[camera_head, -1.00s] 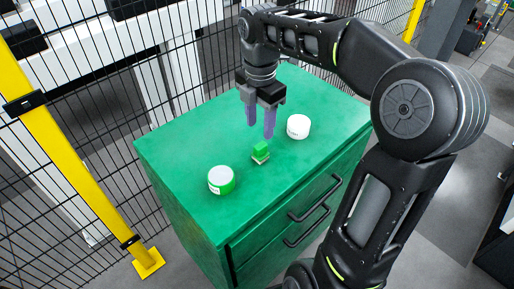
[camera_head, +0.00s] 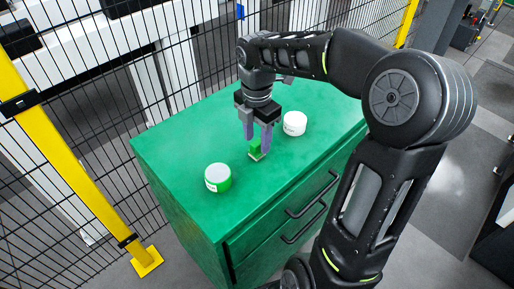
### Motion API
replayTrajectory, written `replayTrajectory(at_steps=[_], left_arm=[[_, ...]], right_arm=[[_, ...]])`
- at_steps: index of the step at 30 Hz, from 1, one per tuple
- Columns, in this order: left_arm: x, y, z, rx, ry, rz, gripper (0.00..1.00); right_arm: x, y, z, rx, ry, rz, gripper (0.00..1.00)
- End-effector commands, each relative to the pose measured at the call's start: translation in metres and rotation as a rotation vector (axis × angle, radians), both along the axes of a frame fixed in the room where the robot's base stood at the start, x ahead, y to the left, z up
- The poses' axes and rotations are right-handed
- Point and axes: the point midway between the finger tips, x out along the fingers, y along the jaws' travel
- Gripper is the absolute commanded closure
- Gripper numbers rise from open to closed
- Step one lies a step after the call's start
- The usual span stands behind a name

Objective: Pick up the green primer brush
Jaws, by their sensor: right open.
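The green primer brush (camera_head: 256,147) is a small green block with a pale lower edge. It stands on the green cabinet top (camera_head: 185,140), between two round tins. My right gripper (camera_head: 257,146) points down at the brush with its purple-grey fingers apart. The fingertips are low, on either side of the brush's upper part or just in front of it; I cannot tell which. One finger hides part of the brush. My left gripper is not in view.
A white-lidded tin with a green side (camera_head: 218,178) stands to the left of the brush. A white tin (camera_head: 294,123) stands close to the right. A black mesh fence (camera_head: 100,130) with a yellow post (camera_head: 70,155) runs behind the cabinet. The cabinet's left top is clear.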

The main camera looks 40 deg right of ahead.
Motion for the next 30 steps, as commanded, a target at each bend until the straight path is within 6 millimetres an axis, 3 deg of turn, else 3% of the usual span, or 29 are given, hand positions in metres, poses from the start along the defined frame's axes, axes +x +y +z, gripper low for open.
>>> replayTrajectory(at_steps=[6, 23, 30], left_arm=[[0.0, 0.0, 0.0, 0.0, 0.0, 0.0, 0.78], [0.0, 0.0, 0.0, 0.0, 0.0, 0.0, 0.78], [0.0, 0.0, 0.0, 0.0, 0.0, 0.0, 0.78]], right_arm=[[0.0, 0.0, -0.019, 0.001, 0.0, -0.001, 0.55], [0.0, 0.0, -0.019, 0.0, -0.001, -0.001, 0.55], [0.0, 0.0, -0.019, 0.0, -0.001, -0.001, 0.74]])
